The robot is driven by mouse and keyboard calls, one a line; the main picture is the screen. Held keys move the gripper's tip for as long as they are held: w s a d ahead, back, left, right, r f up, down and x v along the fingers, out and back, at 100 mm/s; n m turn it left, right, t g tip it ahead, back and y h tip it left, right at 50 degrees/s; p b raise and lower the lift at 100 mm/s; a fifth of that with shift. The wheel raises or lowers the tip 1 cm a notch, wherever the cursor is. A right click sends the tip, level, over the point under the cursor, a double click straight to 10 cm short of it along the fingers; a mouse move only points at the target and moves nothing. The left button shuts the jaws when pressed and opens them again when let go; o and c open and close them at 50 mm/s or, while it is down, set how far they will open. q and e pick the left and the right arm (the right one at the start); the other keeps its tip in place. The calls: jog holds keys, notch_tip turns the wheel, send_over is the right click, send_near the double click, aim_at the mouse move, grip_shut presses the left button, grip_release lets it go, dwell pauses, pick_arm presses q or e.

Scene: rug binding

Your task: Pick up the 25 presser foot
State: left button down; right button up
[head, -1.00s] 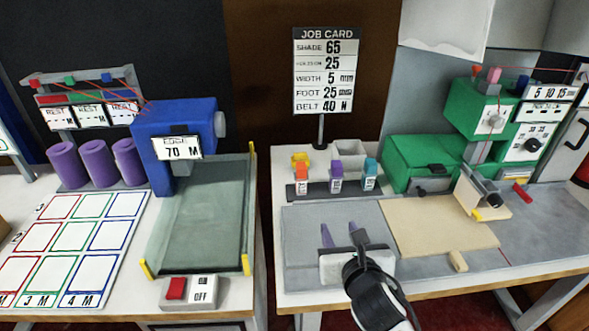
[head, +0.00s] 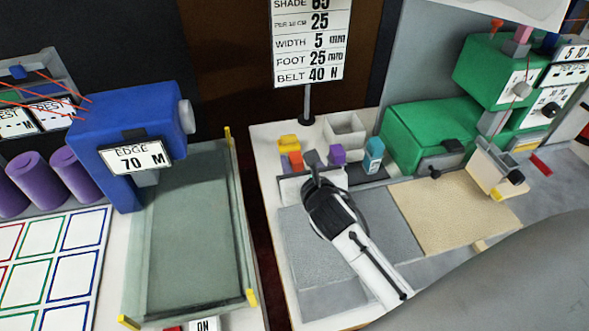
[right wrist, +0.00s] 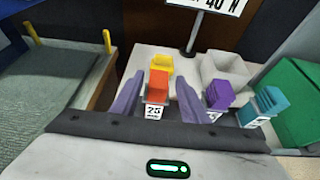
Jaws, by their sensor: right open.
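The 25 presser foot is an orange block (right wrist: 158,84) with a white label reading 25 (right wrist: 153,112). In the right wrist view it stands between the two purple fingers of my right gripper (right wrist: 158,98), which is open and has not closed on it. In the head view the orange block (head: 295,161) shows just beyond my right gripper (head: 303,163), partly hidden by it. A purple foot (right wrist: 218,95) and a teal foot (right wrist: 269,102) stand to its right. My left gripper is not in view.
A yellow piece (right wrist: 160,64) sits behind the orange foot. A grey open bin (right wrist: 225,70) stands behind the purple one. The green machine (head: 425,135) is at the right. The job card (head: 311,40) on its post rises behind the feet.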

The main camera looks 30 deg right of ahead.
aim_at(293, 153)
jog(key=x, duration=0.5)
jog(key=shift+w+f, duration=0.15)
jog(key=shift+w, duration=0.2)
grip_shut()
